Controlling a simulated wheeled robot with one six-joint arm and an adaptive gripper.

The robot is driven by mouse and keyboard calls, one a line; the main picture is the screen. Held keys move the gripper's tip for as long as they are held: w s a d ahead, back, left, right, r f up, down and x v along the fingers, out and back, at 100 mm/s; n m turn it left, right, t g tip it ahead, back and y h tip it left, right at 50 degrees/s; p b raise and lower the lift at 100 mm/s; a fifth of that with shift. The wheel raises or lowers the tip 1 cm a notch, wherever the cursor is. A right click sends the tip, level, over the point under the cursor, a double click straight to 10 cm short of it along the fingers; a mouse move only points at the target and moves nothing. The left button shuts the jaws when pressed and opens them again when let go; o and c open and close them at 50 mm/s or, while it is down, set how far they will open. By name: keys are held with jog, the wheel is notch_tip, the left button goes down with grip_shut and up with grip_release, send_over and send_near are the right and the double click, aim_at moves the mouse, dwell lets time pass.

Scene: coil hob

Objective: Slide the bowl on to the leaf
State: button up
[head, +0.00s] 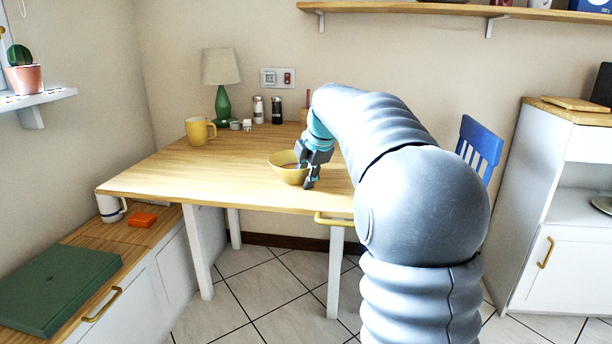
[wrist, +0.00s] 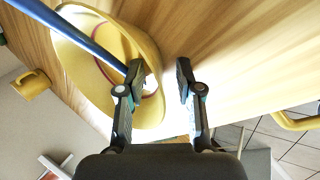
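The yellow bowl (head: 287,174) stands on the wooden table near its front edge. In the wrist view the bowl (wrist: 85,62) fills the upper left, with a blue rod (wrist: 92,40) lying across it. My gripper (head: 304,178) is at the bowl's right side, pointing down. In the wrist view my gripper (wrist: 160,76) is open: the left finger is over the bowl and the right finger is outside it, above bare wood. I cannot tell whether either finger touches the bowl. I cannot make out the leaf as a separate panel; my arm hides the table's right part.
A yellow mug (head: 197,131), a green lamp (head: 222,101) and small shakers (head: 259,109) stand towards the back. A brass handle (head: 331,220) is at the table's front edge. A blue chair (head: 480,143) stands behind my arm. The table's left front is clear.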

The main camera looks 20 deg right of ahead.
jog(key=v, duration=0.8)
jog(key=shift+w, duration=0.1)
dwell(0.3)
jog(key=s+a+f+m, duration=0.2)
jog(key=s+a+m, duration=0.25)
jog(key=s, duration=0.45)
jog(key=s+a+f+m, duration=0.2)
jog(key=s+a+m, duration=0.25)
jog(key=s, duration=0.35)
jog(key=s+a+f+m, duration=0.1)
jog(key=s+f+m, duration=0.4)
jog(key=s, duration=0.3)
jog(key=s+a+f+m+h, duration=0.1)
jog(key=s+f+m, duration=0.4)
jog(key=s+f, duration=0.2)
jog(key=shift+s+a+f+m+p, duration=0.25)
jog(key=shift+s+f+m+p, duration=0.15)
jog(key=shift+s, duration=0.6)
